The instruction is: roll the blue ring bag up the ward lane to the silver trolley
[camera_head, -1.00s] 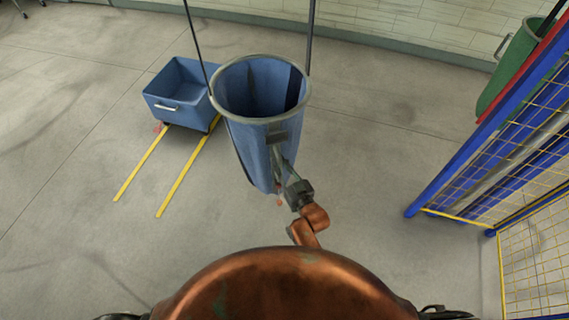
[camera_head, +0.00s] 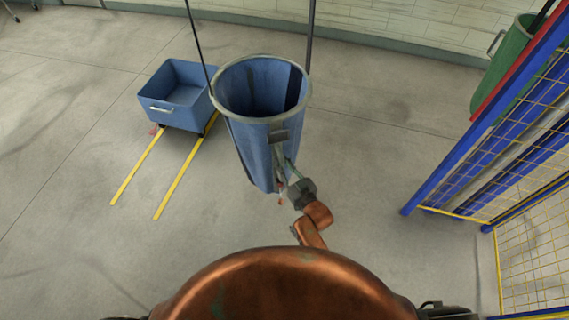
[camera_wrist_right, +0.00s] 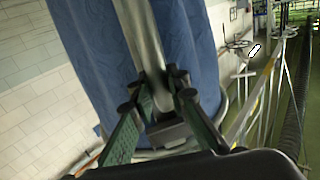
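The blue ring bag (camera_head: 245,150) stands upright near the middle of the head view, with a pale round rim and an open top. My right gripper (camera_head: 280,158) is at its near side, below the rim. In the right wrist view the green fingers of my right gripper (camera_wrist_right: 166,88) close around an upright silver post (camera_wrist_right: 143,38) in front of the blue cloth (camera_wrist_right: 195,45). My left gripper is out of view. I cannot make out the silver trolley for certain.
A blue cart (camera_head: 180,95) stands left of the bag, with two yellow floor lines (camera_head: 185,170) running from it. A blue-framed mesh fence (camera_head: 440,165) and a green bin (camera_head: 505,65) are at the right. The floor between bag and fence is clear.

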